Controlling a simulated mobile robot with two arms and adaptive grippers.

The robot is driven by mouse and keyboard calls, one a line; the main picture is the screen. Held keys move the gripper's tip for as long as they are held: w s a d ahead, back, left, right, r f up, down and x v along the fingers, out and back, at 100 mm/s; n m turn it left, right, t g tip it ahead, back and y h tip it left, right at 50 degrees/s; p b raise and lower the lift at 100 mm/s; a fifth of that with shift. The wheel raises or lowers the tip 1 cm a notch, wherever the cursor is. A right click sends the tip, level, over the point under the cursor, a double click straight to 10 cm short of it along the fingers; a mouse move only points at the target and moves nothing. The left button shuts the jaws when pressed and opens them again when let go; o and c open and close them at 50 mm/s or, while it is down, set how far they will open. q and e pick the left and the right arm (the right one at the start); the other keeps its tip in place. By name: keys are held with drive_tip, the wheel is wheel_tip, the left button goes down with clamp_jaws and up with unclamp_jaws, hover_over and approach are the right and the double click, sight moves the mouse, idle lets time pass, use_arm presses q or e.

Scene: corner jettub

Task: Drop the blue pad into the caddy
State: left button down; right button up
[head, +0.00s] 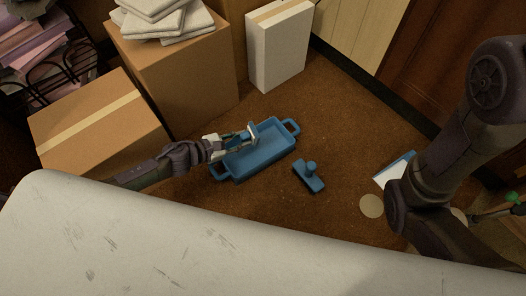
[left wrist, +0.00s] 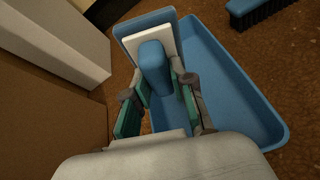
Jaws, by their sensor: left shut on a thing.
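The blue caddy (head: 273,158) is an open tray with a handle at each end, standing on the brown floor. My left gripper (head: 240,139) is over the caddy. In the left wrist view the left gripper (left wrist: 160,92) is shut on the handle of the blue pad (left wrist: 143,22), which has a blue plate and a white layer. The pad (head: 253,131) is tilted on edge above the caddy's inside; whether it touches the caddy is unclear. My right gripper (head: 490,213) shows partly at the right edge; its jaws are unclear.
A blue brush (head: 309,176) lies on the floor right of the caddy. A beige disc (head: 371,206) and a blue-and-white item (head: 393,170) lie further right. Cardboard boxes (head: 180,85) and a white box (head: 280,50) stand behind. A pale surface (head: 180,245) fills the front.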

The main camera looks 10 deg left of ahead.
use_arm(q)
wheel_tip(320, 180, down, 4)
drive_tip(key=b, duration=0.3)
drive_tip(key=shift+f, duration=0.2)
drive_tip(key=c, duration=0.9)
unclamp_jaws()
drive_tip(key=shift+s+a, duration=0.1)
wheel_tip(320, 180, up, 4)
hover_over(212, 166)
drive_tip(key=d, duration=0.1)
drive_tip(key=shift+a+r, duration=0.3)
drive_tip(key=shift+a, duration=0.2)
